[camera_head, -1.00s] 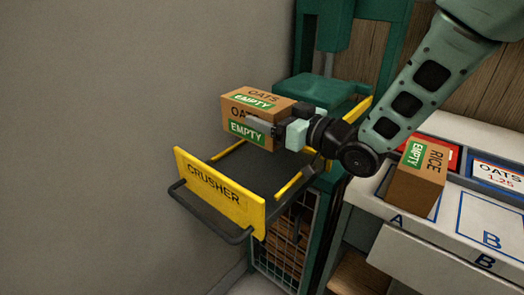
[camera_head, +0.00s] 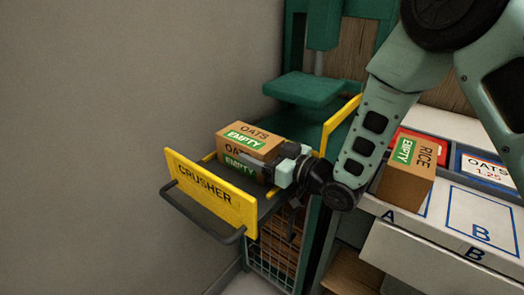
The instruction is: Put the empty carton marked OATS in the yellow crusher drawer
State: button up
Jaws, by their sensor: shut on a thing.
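The brown OATS carton (camera_head: 240,139) carries green EMPTY labels on its top and front. It is low inside the open yellow crusher drawer (camera_head: 211,189), between the yellow side rails, behind the front panel marked CRUSHER. Whether its underside touches the dark drawer floor I cannot tell. My gripper (camera_head: 284,171) comes from the right and is shut on the carton's right part. The far finger and the carton's back side are hidden.
A brown RICE carton (camera_head: 408,167) with an EMPTY label stands on the white counter (camera_head: 440,220) to the right, close to my arm. The green crusher press (camera_head: 310,92) stands behind the drawer. A grey wall is at left.

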jog(key=o, duration=1.1)
jog(key=shift+d, duration=0.1)
jog(key=b+v, duration=0.2)
jog(key=v, duration=1)
jog(key=s+d+m+g+h, duration=0.1)
jog(key=s+g+h, duration=0.2)
jog(key=s, duration=0.4)
jog(key=s+d+m+g+h, duration=0.1)
jog(key=s+g+h, duration=0.3)
jog(key=s+h, duration=0.2)
jog(key=s+d+g+h, duration=0.2)
jog(key=s+g+h, duration=0.2)
jog(key=s, duration=0.6)
jog(key=shift+s+r+m+h, duration=0.25)
jog(key=shift+m+h, duration=0.05)
jog(key=shift+m, duration=0.1)
